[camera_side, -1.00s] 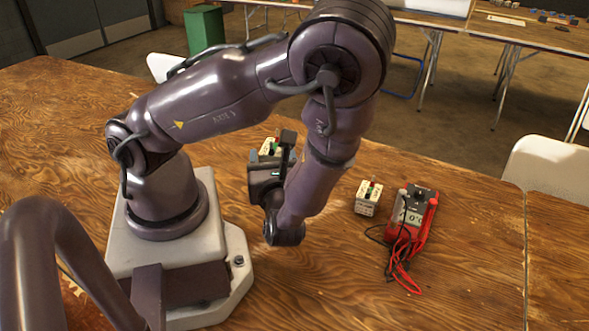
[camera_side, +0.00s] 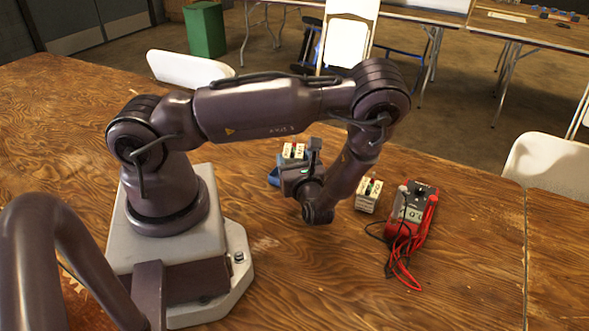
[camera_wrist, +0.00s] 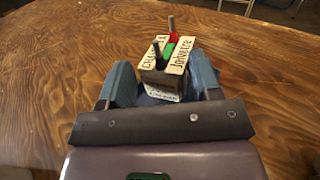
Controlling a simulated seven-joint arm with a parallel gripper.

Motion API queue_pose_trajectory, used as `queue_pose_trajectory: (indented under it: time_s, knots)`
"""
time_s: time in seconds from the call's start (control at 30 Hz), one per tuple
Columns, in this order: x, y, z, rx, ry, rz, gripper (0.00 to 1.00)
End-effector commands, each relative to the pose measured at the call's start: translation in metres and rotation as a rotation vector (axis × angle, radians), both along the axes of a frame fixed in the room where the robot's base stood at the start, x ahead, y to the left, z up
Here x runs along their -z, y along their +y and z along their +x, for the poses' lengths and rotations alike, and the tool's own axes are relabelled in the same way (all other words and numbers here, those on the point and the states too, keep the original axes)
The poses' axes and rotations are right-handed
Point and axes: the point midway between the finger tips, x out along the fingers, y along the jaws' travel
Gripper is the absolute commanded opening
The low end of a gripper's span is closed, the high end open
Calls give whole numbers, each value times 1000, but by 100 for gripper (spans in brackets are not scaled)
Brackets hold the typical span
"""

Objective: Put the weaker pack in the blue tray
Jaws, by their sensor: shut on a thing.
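My gripper (camera_wrist: 165,85) is shut on a white pack (camera_wrist: 164,64) with a green middle, one red and one black post, and dark lettering. In the side view this held pack (camera_side: 293,151) shows beyond the gripper. A blue thing, apparently the blue tray (camera_side: 273,177), shows beside and below the gripper, mostly hidden. Dark blue also shows under the pack in the wrist view. I cannot tell whether the pack touches the tray. A second, similar pack (camera_side: 367,198) stands on the table, right of the gripper. A red multimeter (camera_side: 421,197) lies right of that pack; its reading is unclear.
Red and black leads (camera_side: 404,268) lie loosely in front of the multimeter. The wooden table (camera_side: 300,280) is clear in front of my gripper. White chairs (camera_side: 190,69) and a green bin (camera_side: 205,30) stand beyond the table.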

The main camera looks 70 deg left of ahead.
Motion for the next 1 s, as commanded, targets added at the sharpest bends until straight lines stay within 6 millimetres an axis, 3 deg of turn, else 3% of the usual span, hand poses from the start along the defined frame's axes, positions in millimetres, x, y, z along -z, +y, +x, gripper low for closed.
queue_pose_trajectory:
  time_s: [0.2, 0.57, 0.6, 0.67, 0.7, 1.0]
  knots:
    - [24, 0, 0, -1, 2, 5, 16]
    - [27, 0, 0, 0, 0, 4, 16]
    - [27, 0, 0, 1, 0, 1, 65]
    - [27, 0, 0, 0, 0, 1, 79]
    - [27, 0, 0, 0, 0, 1, 84]
    - [25, 0, 0, 0, 0, 1, 84]
